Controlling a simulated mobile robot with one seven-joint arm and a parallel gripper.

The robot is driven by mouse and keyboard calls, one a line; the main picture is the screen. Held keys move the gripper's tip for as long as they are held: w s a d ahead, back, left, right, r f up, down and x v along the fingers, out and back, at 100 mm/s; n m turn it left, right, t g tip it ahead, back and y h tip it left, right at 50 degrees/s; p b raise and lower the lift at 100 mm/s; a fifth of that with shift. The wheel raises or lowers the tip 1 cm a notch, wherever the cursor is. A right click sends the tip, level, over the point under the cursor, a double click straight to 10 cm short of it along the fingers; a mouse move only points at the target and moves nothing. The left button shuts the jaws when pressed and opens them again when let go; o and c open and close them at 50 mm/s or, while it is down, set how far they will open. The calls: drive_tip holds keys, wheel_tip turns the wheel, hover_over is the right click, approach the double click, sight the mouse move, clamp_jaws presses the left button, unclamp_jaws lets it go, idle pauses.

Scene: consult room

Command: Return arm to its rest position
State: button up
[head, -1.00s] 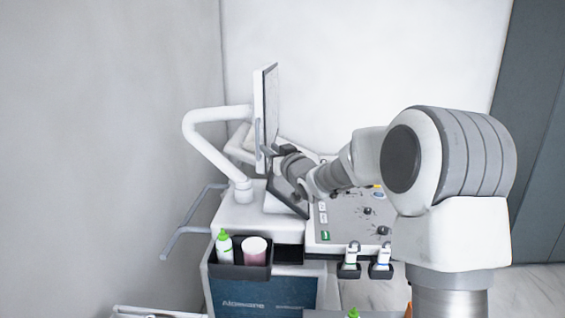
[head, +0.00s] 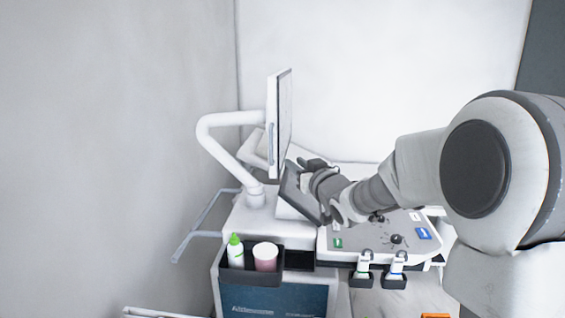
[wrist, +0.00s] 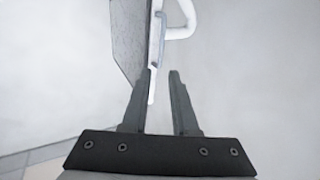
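My gripper (wrist: 160,75) is open in the wrist view, with a clear gap between its two fingers and nothing held. In the head view my arm reaches from the right across the ultrasound cart, and its end is near the small tilted touch screen (head: 298,190) and the monitor (head: 279,122). The fingers are too small in the head view to make out well. In the wrist view the monitor (wrist: 131,40) stands beyond the fingertips; I cannot tell how close it is.
The monitor's white curved arm (head: 213,125) stands left of it. The control panel (head: 375,232) lies below my arm. A side bin (head: 250,272) holds a green-capped bottle (head: 235,252) and a pink cup (head: 265,257). Two probes (head: 363,265) hang at the front. Walls close the left and back.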

drive_tip(key=s+d+f+m+g+h, duration=0.1)
drive_tip(key=s+f+g, duration=0.2)
drive_tip(key=s, duration=1)
drive_tip(key=s+d+f+m+g+h, duration=0.1)
drive_tip(key=s+g, duration=0.3)
drive_tip(key=s, duration=0.9)
drive_tip(key=s+d+f+m+g+h, duration=0.1)
drive_tip(key=s+f+g+h, duration=0.2)
drive_tip(key=s, duration=1)
drive_tip(key=shift+d+f+g, duration=0.4)
drive_tip(key=shift+f+g, duration=0.2)
drive_tip(key=shift+f, duration=0.25)
drive_tip(key=shift+s, duration=0.1)
